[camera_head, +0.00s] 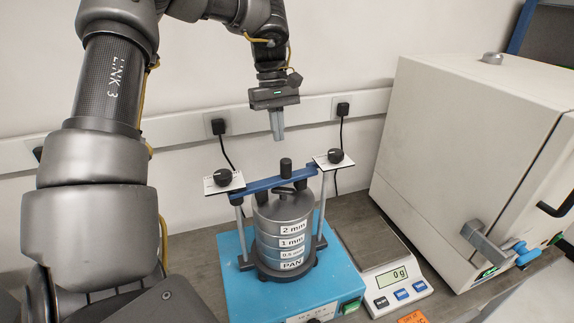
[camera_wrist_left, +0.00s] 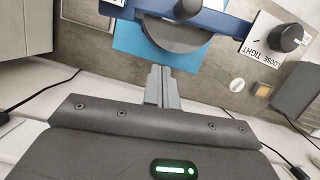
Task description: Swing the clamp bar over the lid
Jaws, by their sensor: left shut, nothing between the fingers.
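The blue clamp bar (camera_head: 262,184) spans between two upright posts and passes above the lid (camera_head: 284,207) of the grey sieve stack (camera_head: 283,235). A black upright knob (camera_head: 286,165) stands at the bar's middle. In the left wrist view the bar (camera_wrist_left: 220,18) crosses over part of the round grey lid (camera_wrist_left: 176,40). Black knobs with white cards sit at the left end (camera_head: 222,177) and right end (camera_head: 335,156). My left gripper (camera_head: 278,138) is shut and empty, pointing down above and behind the bar, apart from it. My right gripper is not in view.
The stack stands on a blue shaker base (camera_head: 238,285). A scale (camera_head: 396,287) reading 0 g is to its right, with a large beige oven (camera_head: 460,140) beyond. Two plugs with black cables hang from the wall rail (camera_head: 280,114) behind.

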